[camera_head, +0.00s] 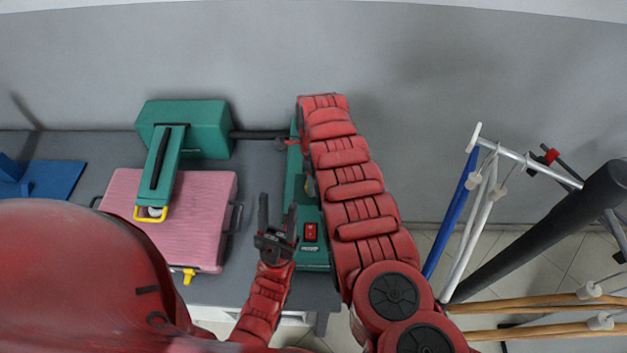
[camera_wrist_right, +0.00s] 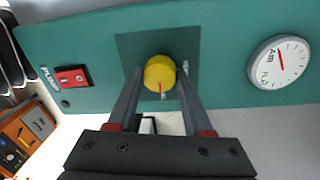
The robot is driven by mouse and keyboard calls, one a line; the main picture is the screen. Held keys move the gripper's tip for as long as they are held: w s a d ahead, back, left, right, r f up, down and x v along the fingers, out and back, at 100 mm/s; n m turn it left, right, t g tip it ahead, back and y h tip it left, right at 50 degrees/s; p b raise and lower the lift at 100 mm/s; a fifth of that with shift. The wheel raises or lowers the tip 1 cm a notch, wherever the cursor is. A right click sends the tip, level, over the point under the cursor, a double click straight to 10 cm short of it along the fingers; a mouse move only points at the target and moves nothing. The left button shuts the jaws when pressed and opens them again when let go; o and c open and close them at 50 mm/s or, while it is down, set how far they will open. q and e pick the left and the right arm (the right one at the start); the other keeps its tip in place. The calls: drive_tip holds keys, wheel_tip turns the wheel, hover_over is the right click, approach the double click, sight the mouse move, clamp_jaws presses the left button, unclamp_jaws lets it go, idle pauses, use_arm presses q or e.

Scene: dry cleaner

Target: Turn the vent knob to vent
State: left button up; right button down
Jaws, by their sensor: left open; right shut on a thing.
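The yellow vent knob (camera_wrist_right: 159,73) sits on a dark square plate on a green panel (camera_wrist_right: 220,45) in the right wrist view. A small red mark shows on the knob's lower side. My right gripper (camera_wrist_right: 159,82) has a finger on each side of the knob and is shut on it. In the head view my right arm covers the knob and most of the right gripper. My left gripper (camera_head: 277,225) is open and empty in front of the green pump unit (camera_head: 315,258).
A round gauge (camera_wrist_right: 279,62) and a red pump switch (camera_wrist_right: 71,77) flank the knob. A pink pad (camera_head: 195,215) and a green machine (camera_head: 190,130) stand left on the grey table. A rack with hangers (camera_head: 530,160) stands right.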

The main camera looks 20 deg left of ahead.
drive_tip(key=shift+n, duration=0.3)
drive_tip(key=n, duration=0.4)
drive_tip(key=n+p, duration=0.1)
drive_tip(key=n, duration=0.5)
drive_tip(key=shift+w+a+n+h+p, duration=0.1)
drive_tip(key=shift+a+n+h+p, duration=0.05)
drive_tip(key=shift+n+h+p, duration=0.2)
drive_tip(key=n, duration=0.3)
drive_tip(key=shift+n, duration=0.25)
drive_tip(key=shift+a+n+t+b, duration=0.1)
drive_tip(key=shift+n+t+b, duration=0.25)
drive_tip(key=shift+n, duration=1.15)
drive_tip(key=shift+c, duration=1.5)
unclamp_jaws()
